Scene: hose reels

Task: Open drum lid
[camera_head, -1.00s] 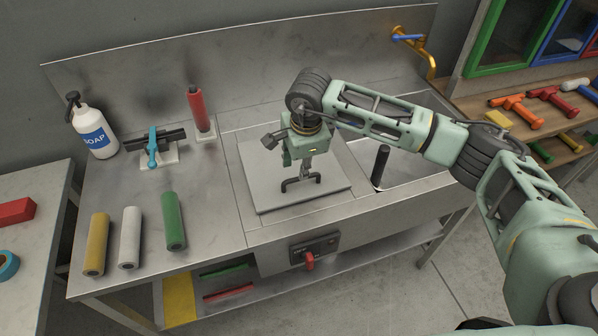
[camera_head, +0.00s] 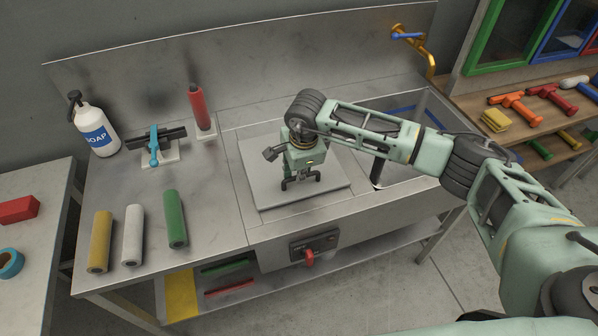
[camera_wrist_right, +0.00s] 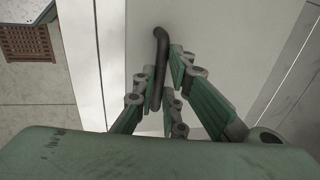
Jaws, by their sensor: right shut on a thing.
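The drum lid (camera_head: 262,196) is a flat grey square plate set in the steel counter, lying flat and closed. A dark bar handle (camera_head: 288,184) stands on it near its front edge. My right gripper (camera_head: 301,176) points down over the lid and is shut on the handle. In the right wrist view the fingers (camera_wrist_right: 164,92) sit on either side of the dark handle (camera_wrist_right: 161,45), above the pale lid (camera_wrist_right: 205,22). My left gripper is not in view.
A soap bottle (camera_head: 94,125), a blue-handled squeegee (camera_head: 153,146) and a red roller (camera_head: 199,107) stand left. Yellow, white and green rollers (camera_head: 174,220) lie at the front left. A sink (camera_head: 400,170) lies right of the lid. A red knob (camera_head: 309,258) is on the front panel.

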